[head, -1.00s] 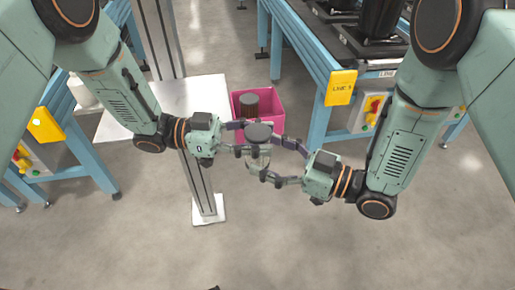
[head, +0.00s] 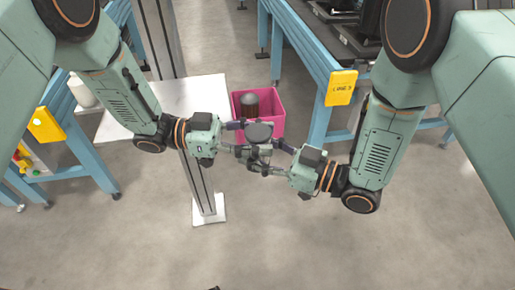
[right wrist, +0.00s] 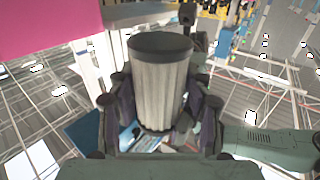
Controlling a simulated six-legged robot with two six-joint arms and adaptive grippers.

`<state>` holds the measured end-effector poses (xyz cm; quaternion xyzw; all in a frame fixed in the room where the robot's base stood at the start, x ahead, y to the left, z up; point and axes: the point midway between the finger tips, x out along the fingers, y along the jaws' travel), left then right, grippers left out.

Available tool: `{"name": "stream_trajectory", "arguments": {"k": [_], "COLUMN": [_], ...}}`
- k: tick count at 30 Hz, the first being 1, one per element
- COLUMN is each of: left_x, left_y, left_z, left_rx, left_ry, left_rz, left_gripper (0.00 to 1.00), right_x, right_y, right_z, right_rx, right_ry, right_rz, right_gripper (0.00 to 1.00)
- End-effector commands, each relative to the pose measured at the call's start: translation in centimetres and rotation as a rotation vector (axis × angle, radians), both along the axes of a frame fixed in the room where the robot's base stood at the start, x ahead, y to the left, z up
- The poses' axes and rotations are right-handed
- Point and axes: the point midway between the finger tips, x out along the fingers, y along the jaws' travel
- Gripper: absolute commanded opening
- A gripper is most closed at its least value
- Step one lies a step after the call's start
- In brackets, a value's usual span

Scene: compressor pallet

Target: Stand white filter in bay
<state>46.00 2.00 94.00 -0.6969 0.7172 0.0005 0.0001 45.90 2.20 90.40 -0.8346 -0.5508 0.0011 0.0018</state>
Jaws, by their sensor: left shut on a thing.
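The white filter (head: 259,133) is a pale pleated cylinder with dark end caps, held upright in mid-air in front of the pink bin. It also fills the middle of the right wrist view (right wrist: 160,92). My left gripper (head: 244,138) is shut on it from the left. My right gripper (head: 273,156) has come in from the right, its fingers on either side of the filter. I cannot tell whether those fingers touch it. Its lower part is mostly hidden by fingers in the head view. I cannot make out the bay for certain.
The pink bin (head: 275,98) stands behind the grippers with a brown, grey-topped cylinder (head: 250,104) inside. A white table (head: 185,98) is at left. Blue-framed benches (head: 320,125) with a yellow sign (head: 341,88) stand at the right. The floor in front is clear.

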Motion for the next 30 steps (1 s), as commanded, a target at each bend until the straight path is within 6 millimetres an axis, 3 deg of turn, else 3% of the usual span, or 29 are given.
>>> {"name": "stream_trajectory", "arguments": {"k": [10,11,12,20,30], "left_x": [0.08,0.08,0.09,0.06,0.05], "left_y": [-0.01,-0.01,-0.01,-0.01,0.13], "left_z": [0.03,0.03,0.03,0.02,0.01], "left_rx": [0.000,0.000,0.000,0.000,0.000], "left_ry": [-0.002,-0.002,-0.002,-0.001,-0.001], "left_rz": [0.002,0.002,0.002,0.001,0.002], "left_gripper": [0.10,0.49,0.52,0.74,0.75], "right_x": [-0.12,-0.12,-0.13,-0.09,-0.06], "right_y": [0.07,0.07,0.08,0.05,0.02], "right_z": [-0.01,0.00,0.00,0.00,0.01], "right_rx": [0.000,0.000,0.000,0.000,0.000], "right_ry": [0.000,0.000,0.000,0.000,0.000], "right_rz": [0.005,0.005,0.005,0.003,0.002], "right_gripper": [0.17,0.15,0.11,0.10,0.10]}}
